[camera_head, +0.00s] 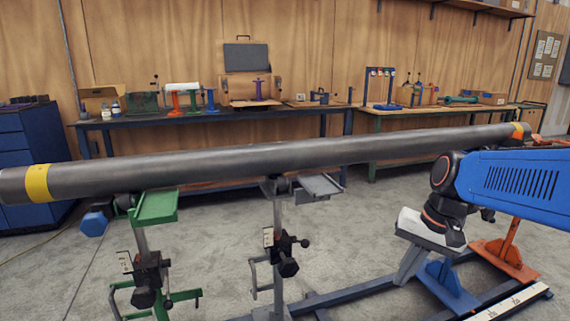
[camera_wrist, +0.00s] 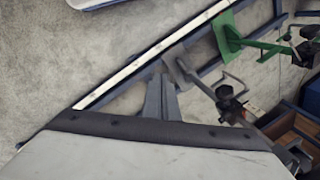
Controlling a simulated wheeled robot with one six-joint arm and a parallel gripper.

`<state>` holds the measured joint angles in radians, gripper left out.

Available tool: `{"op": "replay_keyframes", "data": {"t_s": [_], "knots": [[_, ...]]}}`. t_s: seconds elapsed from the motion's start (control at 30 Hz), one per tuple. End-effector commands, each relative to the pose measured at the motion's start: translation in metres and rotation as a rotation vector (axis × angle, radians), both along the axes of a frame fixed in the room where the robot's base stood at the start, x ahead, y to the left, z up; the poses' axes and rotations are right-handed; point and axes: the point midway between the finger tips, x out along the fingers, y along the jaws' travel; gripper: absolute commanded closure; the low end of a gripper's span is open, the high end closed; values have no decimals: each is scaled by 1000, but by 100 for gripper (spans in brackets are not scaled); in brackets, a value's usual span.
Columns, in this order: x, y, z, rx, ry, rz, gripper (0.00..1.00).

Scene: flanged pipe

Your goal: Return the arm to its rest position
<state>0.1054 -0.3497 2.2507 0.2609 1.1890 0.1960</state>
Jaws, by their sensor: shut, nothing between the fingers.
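My arm shows at the right of the head view as a blue link with a dark wrist. My gripper (camera_head: 402,278) hangs below the wrist, with a pale body and grey fingers pointing down. It is in front of the pipe and below its right part, apart from it. In the wrist view the fingers (camera_wrist: 161,82) are close together, with nothing held between them. The long grey pipe (camera_head: 250,162) lies across the head view, with a yellow band near its left end and an orange-yellow one near its right end.
A green stand (camera_head: 156,207) and a grey stand (camera_head: 318,186) are under the pipe. A blue stand foot (camera_head: 450,290) and an orange stand (camera_head: 508,250) are close to my gripper, above a floor rail. Benches with tools (camera_head: 235,117) line the wall. Grey floor (camera_head: 350,240) lies open mid-view.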

Motion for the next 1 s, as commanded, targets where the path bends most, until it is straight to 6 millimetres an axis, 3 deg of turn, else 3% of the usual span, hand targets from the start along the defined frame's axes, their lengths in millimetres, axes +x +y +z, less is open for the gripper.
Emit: {"op": "replay_keyframes", "data": {"t_s": [0.2,0.53,0.7,1.0], "knots": [[-47,-5,-5,-105,-124,109,100],[-103,-17,-23,-259,-296,269,100],[-118,-22,-30,-309,-350,319,100],[-122,-24,-32,-327,-367,338,100]]}}
